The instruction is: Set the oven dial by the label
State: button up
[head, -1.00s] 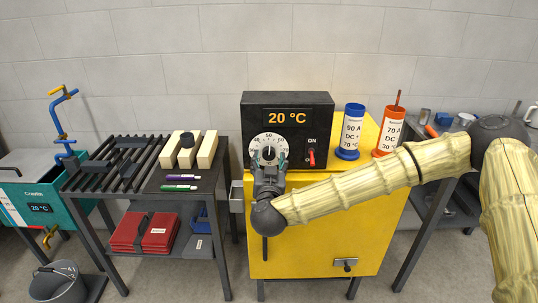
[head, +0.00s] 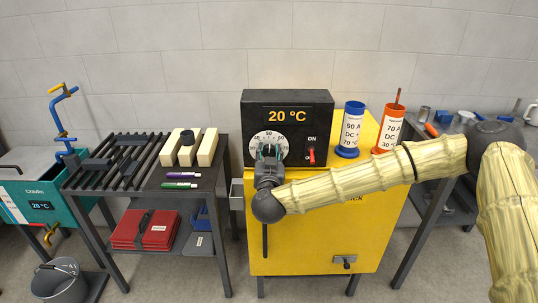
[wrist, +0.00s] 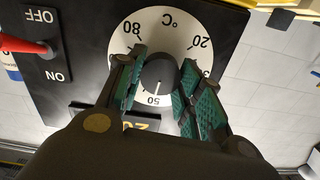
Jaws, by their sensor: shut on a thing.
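The oven (head: 330,230) is a yellow cabinet with a black control box (head: 290,102) on top. Its display (head: 287,116) reads 20 °C. The white round dial (head: 266,136) has numbers around its rim; the wrist view shows it upside down with 20, 50 and 80 readable. My gripper (head: 268,152) is shut on the dark knob (wrist: 159,75) at the dial's centre, one green-padded finger on each side. The knob's white mark points near 50. A blue canister (head: 352,128) and an orange canister (head: 394,128) carry white labels; the small print is hard to read.
A red switch (head: 311,156) sits right of the dial. My arm crosses in front of the oven from the right. A rack table (head: 140,165) with pale blocks and two pens stands at the left. A bucket (head: 60,280) is on the floor.

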jog(key=shift+m, duration=0.5)
jog(key=m+b, duration=0.2)
jog(key=m, duration=0.1)
jog(key=m+b, duration=0.2)
jog(key=m, duration=0.2)
jog(key=shift+d+f+m+b, duration=0.1)
jog(key=shift+f+m+b, duration=0.05)
jog(key=shift+m+b, duration=0.25)
jog(key=m+b, duration=0.3)
jog(key=m, duration=0.1)
jog(key=shift+m+b, duration=0.95)
jog(key=shift+m, duration=0.85)
jog(key=o, duration=1)
jog(key=shift+o, duration=0.2)
